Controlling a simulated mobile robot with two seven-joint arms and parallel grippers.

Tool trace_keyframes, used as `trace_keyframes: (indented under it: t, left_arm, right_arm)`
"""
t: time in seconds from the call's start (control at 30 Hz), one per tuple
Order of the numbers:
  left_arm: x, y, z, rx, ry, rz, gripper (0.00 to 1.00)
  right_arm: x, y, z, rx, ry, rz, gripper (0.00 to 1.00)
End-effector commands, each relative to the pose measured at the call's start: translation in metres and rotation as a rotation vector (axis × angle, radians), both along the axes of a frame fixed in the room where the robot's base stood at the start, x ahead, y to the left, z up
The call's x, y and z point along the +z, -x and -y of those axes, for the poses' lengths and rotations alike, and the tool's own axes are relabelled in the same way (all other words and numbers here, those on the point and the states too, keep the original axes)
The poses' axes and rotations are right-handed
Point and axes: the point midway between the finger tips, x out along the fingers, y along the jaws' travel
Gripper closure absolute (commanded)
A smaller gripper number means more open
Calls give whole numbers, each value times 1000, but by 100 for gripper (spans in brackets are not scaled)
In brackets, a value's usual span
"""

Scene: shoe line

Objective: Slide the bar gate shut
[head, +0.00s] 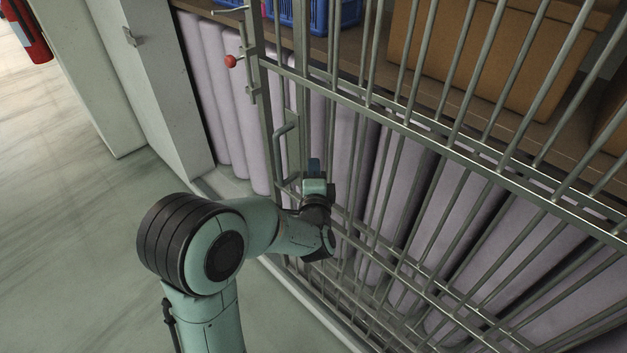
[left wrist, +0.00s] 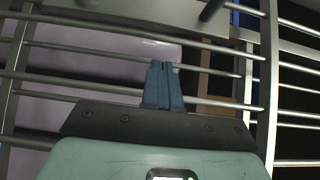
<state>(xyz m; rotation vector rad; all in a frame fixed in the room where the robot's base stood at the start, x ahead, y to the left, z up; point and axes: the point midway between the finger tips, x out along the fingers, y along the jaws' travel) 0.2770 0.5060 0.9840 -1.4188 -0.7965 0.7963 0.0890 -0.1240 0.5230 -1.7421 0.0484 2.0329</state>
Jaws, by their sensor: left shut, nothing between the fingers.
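The grey bar gate (head: 369,103) stands across the front of a shelf bay. Its leading edge is at the left, with a gap between it and the pale post (head: 160,95). An upright pull handle (head: 279,155) and a latch with a red knob (head: 231,61) are on that edge. My left gripper (head: 314,165) is shut and empty, in front of the gate bars just right of the handle. In the left wrist view its blue fingers (left wrist: 163,84) are together, with gate bars (left wrist: 90,54) behind them. I cannot tell whether they touch the gate. My right gripper is out of view.
A metal catch (head: 132,37) is on the pale post. Behind the bars are lilac rolls (head: 235,110), a blue crate (head: 338,14) and a cardboard box (head: 480,60). A red extinguisher (head: 30,38) hangs at the far left. The floor (head: 60,200) at left is clear.

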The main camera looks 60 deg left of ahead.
Motion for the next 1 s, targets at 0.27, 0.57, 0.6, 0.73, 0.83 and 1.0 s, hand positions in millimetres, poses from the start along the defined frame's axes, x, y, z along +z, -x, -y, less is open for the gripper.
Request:
trace_keyframes:
  t: [0.27, 0.57, 0.6, 0.73, 0.83, 1.0]
  left_arm:
    - [0, -5, -45, 2, 0, 0, 100]
    - [0, -2, -58, -2, 1, 2, 100]
    - [0, -3, -58, -2, 1, 2, 100]
    - [0, -3, -57, -2, 1, 2, 100]
    - [0, -2, -58, -2, 1, 2, 100]
    - [0, 1, -68, 1, 0, 1, 100]
  right_arm:
    - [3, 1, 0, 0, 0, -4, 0]
    - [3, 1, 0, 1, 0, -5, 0]
    - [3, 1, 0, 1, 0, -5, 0]
    - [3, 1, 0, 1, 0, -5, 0]
    - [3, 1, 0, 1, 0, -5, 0]
    - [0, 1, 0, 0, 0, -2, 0]
